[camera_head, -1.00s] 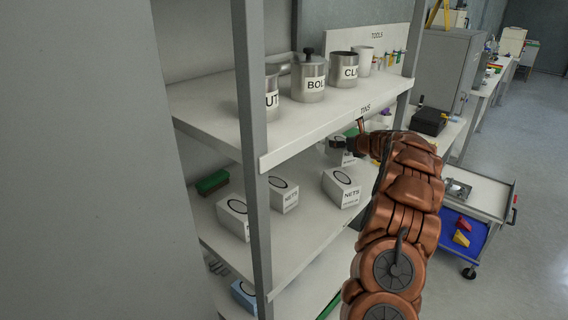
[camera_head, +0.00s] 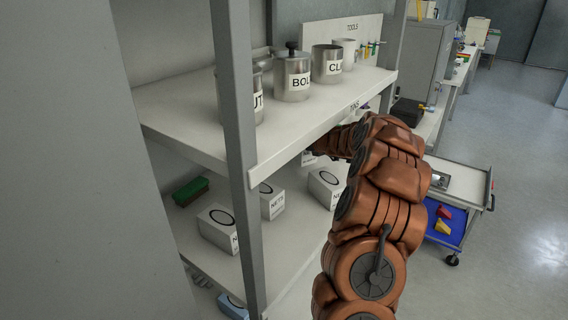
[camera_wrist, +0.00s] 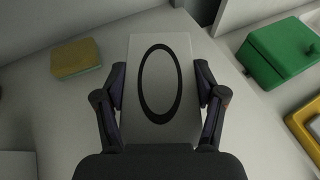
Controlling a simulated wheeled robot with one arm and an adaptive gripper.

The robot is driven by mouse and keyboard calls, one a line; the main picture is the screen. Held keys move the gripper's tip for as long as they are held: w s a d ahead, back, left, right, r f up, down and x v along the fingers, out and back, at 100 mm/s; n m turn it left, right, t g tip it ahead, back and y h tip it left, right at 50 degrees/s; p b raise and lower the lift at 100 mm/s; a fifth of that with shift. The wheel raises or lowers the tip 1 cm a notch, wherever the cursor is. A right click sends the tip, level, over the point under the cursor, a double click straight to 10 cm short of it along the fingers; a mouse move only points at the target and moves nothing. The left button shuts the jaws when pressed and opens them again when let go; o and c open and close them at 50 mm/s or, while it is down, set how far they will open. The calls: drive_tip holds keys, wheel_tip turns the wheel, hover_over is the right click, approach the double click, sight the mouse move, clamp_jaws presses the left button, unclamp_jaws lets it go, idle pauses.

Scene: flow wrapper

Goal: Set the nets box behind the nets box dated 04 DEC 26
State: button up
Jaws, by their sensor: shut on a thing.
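My gripper (camera_wrist: 161,88) is shut on a white box with a black oval (camera_wrist: 165,50) on its face; the fingers press its two sides. In the head view my gripper is hidden behind my arm and the upper shelf board. A small white labelled corner (camera_head: 308,158) shows beside my arm, probably the held box. On the middle shelf stand a right nets box (camera_head: 325,187), a middle nets box (camera_head: 271,203) and a left nets box (camera_head: 217,229), partly hidden by the post. Their dates are too small to read.
The upper shelf (camera_head: 185,110) with tins lies close over my arm. A front post (camera_head: 240,150) stands at left. A green brush-like block (camera_head: 190,191) lies at the back left. In the wrist view are a yellow-green block (camera_wrist: 76,58), a green box (camera_wrist: 280,48) and a yellow item (camera_wrist: 306,128).

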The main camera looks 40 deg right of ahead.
drive_tip(key=shift+s+a+f+b, duration=0.6)
drive_tip(key=shift+a+b, duration=0.15)
drive_tip(key=shift+a, duration=0.85)
drive_tip(key=shift+s+a+f+b, duration=0.55)
drive_tip(key=shift+a+b, duration=0.25)
drive_tip(key=shift+a, duration=0.75)
drive_tip(key=shift+s+a+f+b, duration=0.55)
drive_tip(key=shift+a+b, duration=0.2)
drive_tip(key=shift+a, duration=0.85)
drive_tip(key=shift+f, duration=0.15)
drive_tip(key=o, duration=1.4)
drive_tip(key=shift+o, duration=0.2)
